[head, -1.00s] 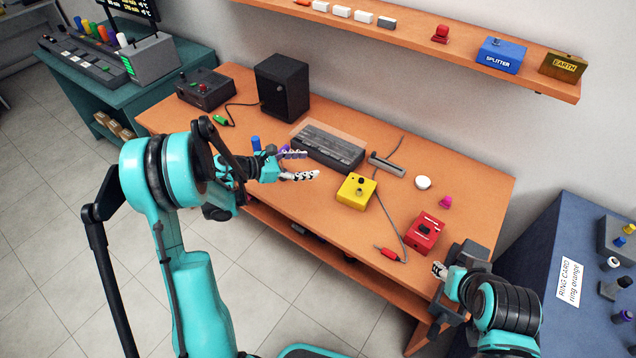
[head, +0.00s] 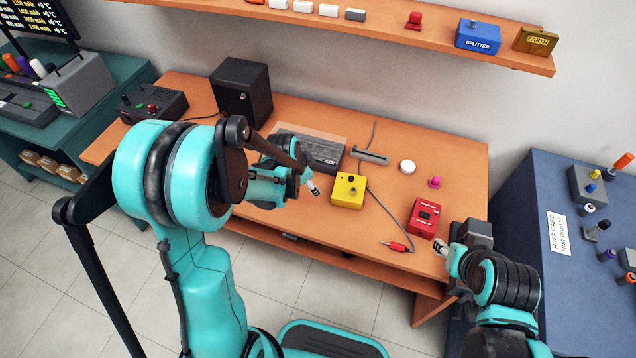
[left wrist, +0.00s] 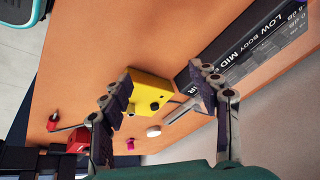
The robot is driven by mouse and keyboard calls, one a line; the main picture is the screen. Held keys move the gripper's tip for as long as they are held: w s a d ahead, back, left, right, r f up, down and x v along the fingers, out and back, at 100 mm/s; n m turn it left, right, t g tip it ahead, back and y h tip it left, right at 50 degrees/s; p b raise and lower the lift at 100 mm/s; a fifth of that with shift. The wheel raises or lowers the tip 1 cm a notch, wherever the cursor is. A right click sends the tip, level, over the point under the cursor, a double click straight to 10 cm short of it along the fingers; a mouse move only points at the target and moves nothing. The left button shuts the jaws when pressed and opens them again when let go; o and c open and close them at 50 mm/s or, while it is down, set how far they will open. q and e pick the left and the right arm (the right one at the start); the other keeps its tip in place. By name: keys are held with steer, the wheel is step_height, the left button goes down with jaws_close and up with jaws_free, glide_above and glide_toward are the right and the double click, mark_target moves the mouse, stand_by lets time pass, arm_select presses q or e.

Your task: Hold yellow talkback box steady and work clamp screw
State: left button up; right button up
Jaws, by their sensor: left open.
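The yellow talkback box (head: 348,190) sits flat on the orange bench, with a dark knob on top. My left gripper (head: 310,184) is just left of it in the head view. In the left wrist view, the yellow box (left wrist: 150,92) shows between the spread, empty fingers of my left gripper (left wrist: 158,92), beyond the tips; I cannot tell whether they touch it. My right gripper (head: 441,247) is at the bench's front right corner, beside a dark grey block (head: 476,234) that may be the clamp. Its finger state is unclear, and no clamp screw can be made out.
A red box (head: 424,218) and a cable with a red plug (head: 397,246) lie right of the yellow box. Behind it are a dark panel unit (head: 322,152), a grey bar (head: 370,157), a white disc (head: 407,167) and a magenta knob (head: 434,182).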

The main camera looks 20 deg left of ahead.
arm_select(q)
steer(key=shift+g+h, duration=0.7)
steer(key=d+f+b, duration=0.3)
steer(key=f+b, duration=0.1)
steer(key=f, duration=0.1)
steer(key=d+f+b, duration=0.2)
steer(key=shift+s+d+f, duration=0.3)
steer(key=shift+s, duration=0.05)
steer(key=shift+r, duration=0.1)
jaws_close()
steer(key=c, duration=0.9)
jaws_free()
